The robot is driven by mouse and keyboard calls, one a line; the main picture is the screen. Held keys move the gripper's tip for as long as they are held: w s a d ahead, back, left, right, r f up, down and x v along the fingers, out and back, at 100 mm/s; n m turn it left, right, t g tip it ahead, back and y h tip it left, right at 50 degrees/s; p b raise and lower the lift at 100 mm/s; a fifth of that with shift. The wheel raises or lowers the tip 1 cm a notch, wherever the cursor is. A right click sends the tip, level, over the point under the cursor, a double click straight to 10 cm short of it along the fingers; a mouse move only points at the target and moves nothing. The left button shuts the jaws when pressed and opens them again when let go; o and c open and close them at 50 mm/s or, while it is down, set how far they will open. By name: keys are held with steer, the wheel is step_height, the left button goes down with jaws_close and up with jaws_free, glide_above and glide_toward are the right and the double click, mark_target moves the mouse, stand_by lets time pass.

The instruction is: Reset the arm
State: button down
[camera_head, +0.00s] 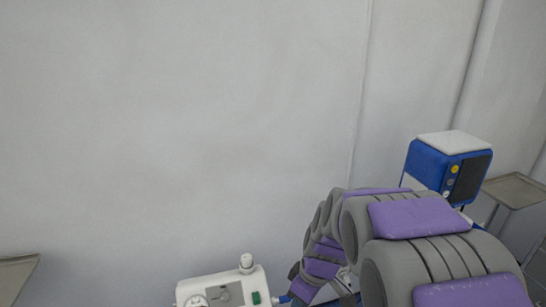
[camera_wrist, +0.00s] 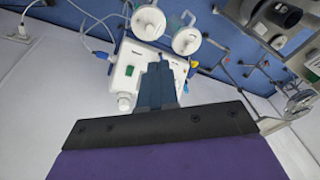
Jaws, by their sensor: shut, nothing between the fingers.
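My gripper (camera_wrist: 158,72) shows in the wrist view as two dark blue-grey fingers pressed together, with nothing held. They overlap the white device (camera_wrist: 128,84) with a green switch and round gauges, and hide part of it. I cannot tell how far the fingers are from it. In the head view my purple and grey arm reaches from the lower right toward the bottom middle. The fingers cannot be made out there.
In the head view the white device (camera_head: 225,289) stands at the bottom, left of my arm. A blue monitor unit (camera_head: 448,168) and a metal tray stand (camera_head: 514,190) are at the right. Another tray (camera_head: 14,277) shows lower left. A bare pale wall (camera_head: 170,120) fills the rest.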

steer(key=s+d+r+m+h, duration=0.1)
steer(key=s+d+m, duration=0.1)
steer(key=s, duration=0.6)
steer(key=s+d+r+m+g, duration=0.1)
steer(key=s+d+r+m, duration=0.1)
steer(key=s+m, duration=0.3)
steer(key=s+d+r+m+h, duration=0.1)
steer(key=s+d+m, duration=0.2)
steer(key=s, duration=0.9)
steer(key=shift+d+r+m+g+h, duration=0.3)
steer(key=shift+d+r+m+g, duration=0.05)
steer(key=shift+r+m+g, duration=0.05)
